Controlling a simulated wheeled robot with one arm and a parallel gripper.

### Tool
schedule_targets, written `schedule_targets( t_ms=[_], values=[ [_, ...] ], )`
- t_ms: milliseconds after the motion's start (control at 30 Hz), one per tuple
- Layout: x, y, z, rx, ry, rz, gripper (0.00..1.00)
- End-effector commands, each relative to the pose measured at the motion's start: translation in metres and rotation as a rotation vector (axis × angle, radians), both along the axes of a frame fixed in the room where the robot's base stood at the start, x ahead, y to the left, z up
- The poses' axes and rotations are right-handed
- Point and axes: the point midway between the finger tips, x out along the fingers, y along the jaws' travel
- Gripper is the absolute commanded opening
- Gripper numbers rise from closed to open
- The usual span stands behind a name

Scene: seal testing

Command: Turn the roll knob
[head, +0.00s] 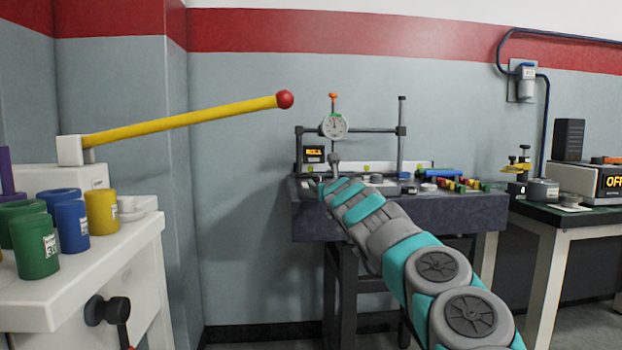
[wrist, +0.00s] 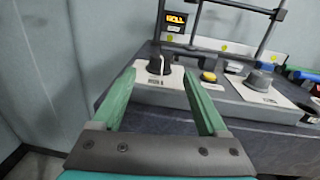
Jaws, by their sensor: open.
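A black knob with a pale pointer mark (wrist: 158,64) stands on a white plate on the dark bench top. It shows between the fingers of my gripper (wrist: 160,82) in the wrist view, just beyond the tips. The gripper is open and empty, and I see no contact with the knob. A small display with orange letters that seem to read ROLL (wrist: 176,19) is behind the knob; it also shows in the head view (head: 314,154). The plate's small label is too blurred to read. In the head view my arm hides the knob.
A second, grey knob (wrist: 258,80) sits on another white plate to the right, with a yellow button (wrist: 209,77) between. A dial gauge (head: 334,126) hangs on a stand above the bench (head: 440,212). A white cart (head: 70,285) with coloured cylinders stands left.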

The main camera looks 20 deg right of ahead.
Motion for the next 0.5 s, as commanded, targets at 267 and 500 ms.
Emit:
schedule_targets(
  t_ms=[267, 500],
  values=[
    [0.007, -0.002, 0.001, 0.004, 0.005, -0.002, 0.76],
    [0.024, -0.007, 0.003, 0.002, 0.005, -0.005, 0.76]
  ],
)
